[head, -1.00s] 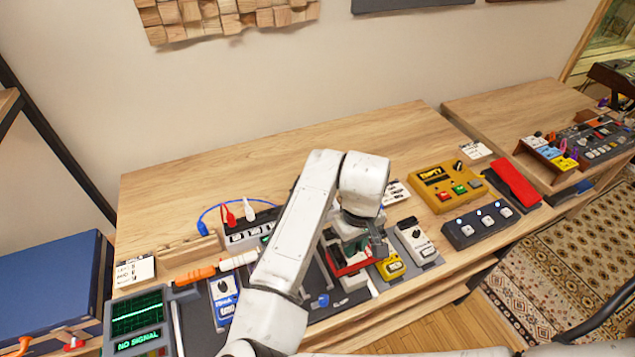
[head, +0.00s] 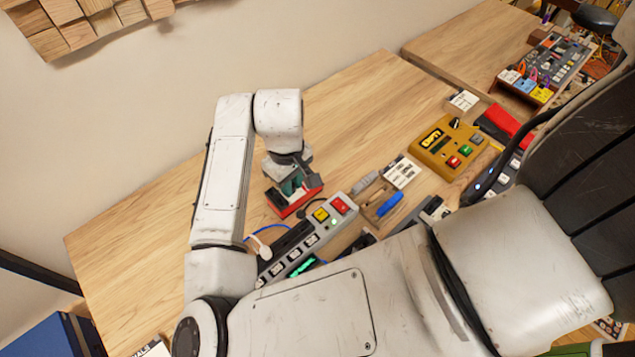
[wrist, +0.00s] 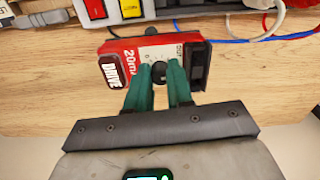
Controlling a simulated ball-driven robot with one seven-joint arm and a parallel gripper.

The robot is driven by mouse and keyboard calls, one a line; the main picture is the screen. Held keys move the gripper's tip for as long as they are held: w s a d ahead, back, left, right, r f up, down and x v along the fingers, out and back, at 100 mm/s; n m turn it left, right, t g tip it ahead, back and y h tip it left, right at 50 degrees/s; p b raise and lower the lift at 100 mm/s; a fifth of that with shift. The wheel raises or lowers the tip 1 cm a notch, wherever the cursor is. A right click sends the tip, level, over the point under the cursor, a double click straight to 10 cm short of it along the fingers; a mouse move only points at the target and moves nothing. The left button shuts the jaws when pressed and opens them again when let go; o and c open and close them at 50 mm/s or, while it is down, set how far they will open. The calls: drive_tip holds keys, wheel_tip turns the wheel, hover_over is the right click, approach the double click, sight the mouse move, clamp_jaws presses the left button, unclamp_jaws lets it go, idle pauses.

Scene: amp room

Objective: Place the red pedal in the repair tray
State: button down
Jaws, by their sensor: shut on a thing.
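The red pedal (head: 299,207) is held by my gripper (head: 294,187) over the bare wood behind the power strip in the head view. In the wrist view the pedal (wrist: 124,48) has a white panel and a "DRIVE" label, and the green fingers of my gripper (wrist: 160,85) are closed on its middle. I cannot tell whether its underside touches the wood. No thing in view is clearly marked as the repair tray.
A power strip (head: 312,238) with lit switches lies just in front of the pedal. A small wooden holder (head: 372,208) with a blue item and a yellow box (head: 447,147) stand to the right. The wooden bench (head: 150,215) is clear to the left and behind.

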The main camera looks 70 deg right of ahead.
wheel_tip(320, 180, down, 10)
drive_tip(key=shift+s+r+p, duration=0.1)
drive_tip(key=shift+p, duration=0.7)
drive_tip(key=c, duration=1)
unclamp_jaws()
